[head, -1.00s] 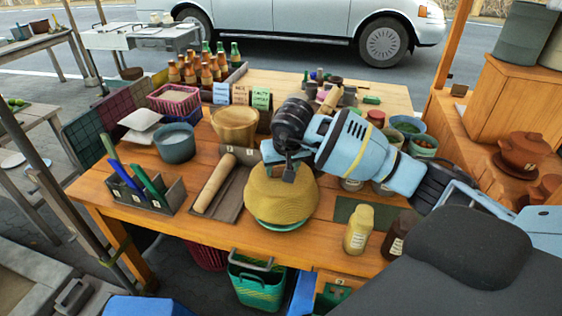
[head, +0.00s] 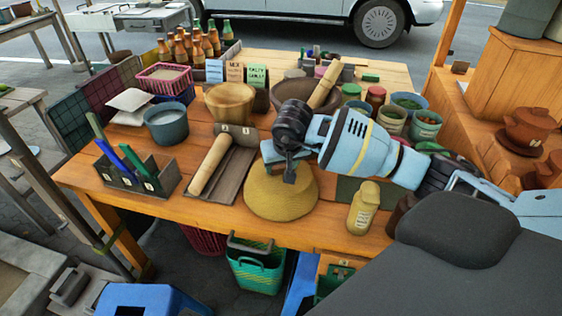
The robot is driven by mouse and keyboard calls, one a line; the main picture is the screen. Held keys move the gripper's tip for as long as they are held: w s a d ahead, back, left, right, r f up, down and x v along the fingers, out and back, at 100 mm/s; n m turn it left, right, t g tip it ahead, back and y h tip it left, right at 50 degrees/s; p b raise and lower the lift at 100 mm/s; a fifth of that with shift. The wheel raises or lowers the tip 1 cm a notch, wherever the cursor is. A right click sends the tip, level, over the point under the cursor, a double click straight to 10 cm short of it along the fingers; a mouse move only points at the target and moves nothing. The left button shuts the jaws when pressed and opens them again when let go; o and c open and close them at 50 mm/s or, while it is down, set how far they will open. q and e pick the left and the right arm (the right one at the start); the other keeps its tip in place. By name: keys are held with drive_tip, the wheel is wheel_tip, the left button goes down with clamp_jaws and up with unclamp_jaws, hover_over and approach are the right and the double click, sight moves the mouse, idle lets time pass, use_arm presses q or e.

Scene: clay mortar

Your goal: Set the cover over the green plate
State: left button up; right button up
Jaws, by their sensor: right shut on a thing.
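The cover (head: 281,200) is a yellow woven dome near the front of the wooden table. My right gripper (head: 289,174) reaches in from the right and is shut on the top of the cover. The cover looks upright, with its lower rim at or very close to the tabletop. The green plate does not show now; the cover hides the place where it was seen. My left gripper is not in view.
A board with a rolling pin (head: 208,164) lies just left of the cover. A yellow bottle (head: 362,209) stands to its right. A wooden bowl (head: 230,102) and a brown mortar with a pestle (head: 325,84) stand behind. The table's front edge (head: 300,243) is close.

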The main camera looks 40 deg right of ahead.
drive_tip(key=shift+r, duration=0.1)
drive_tip(key=o, duration=1.4)
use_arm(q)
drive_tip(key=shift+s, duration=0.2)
use_arm(e)
drive_tip(key=shift+o, duration=0.2)
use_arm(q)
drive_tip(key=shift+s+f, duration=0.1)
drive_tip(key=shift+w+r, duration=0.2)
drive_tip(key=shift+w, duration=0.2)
use_arm(e)
drive_tip(key=v, duration=0.7)
drive_tip(key=shift+r, duration=0.35)
drive_tip(key=shift+s, duration=0.15)
